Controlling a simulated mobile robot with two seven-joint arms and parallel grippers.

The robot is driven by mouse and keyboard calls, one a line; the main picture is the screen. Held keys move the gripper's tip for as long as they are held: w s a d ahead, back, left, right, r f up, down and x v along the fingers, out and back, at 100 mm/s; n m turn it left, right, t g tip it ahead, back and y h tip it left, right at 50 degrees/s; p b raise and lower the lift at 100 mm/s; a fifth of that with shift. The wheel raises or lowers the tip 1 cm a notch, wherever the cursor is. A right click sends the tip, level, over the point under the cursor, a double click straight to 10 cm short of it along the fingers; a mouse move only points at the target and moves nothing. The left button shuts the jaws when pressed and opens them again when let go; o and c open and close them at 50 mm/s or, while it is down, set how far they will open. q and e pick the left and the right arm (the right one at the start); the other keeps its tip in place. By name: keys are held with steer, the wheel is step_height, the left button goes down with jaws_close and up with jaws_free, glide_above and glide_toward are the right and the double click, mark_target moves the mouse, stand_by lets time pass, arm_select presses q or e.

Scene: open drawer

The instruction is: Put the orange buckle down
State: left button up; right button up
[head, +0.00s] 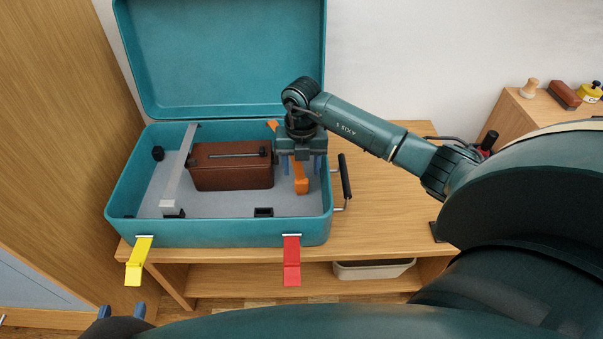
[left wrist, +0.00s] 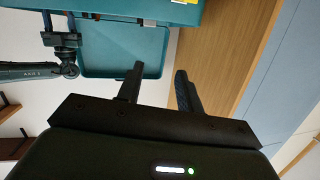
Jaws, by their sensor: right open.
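The orange buckle (head: 301,187) is inside the right part of the open teal case (head: 222,232), below my right gripper (head: 301,167). The right gripper points down with its fingers apart, one on each side of the orange piece; I cannot tell whether they touch it. Another orange bit (head: 273,125) shows behind that gripper. My left gripper (head: 121,311) is at the bottom left, outside the case, with only its blue tips showing. In the left wrist view its fingers (left wrist: 159,88) are apart and empty.
A brown box (head: 231,172) sits in the case, with a grey strap (head: 178,172) to its left. A black socket (head: 264,212) is on the case floor. Yellow (head: 139,262) and red (head: 292,262) latches hang in front. The wooden table (head: 385,210) is clear right of the case.

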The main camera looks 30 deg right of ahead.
mark_target(302, 181)
arm_select(q)
steer(key=shift+s+a+n+g+y+p, duration=0.2)
steer(key=shift+s+n+g+y+p, duration=0.15)
steer(key=shift+g+p, duration=0.4)
arm_select(e)
step_height(302, 181, up, 7)
steer(key=shift+r, duration=0.2)
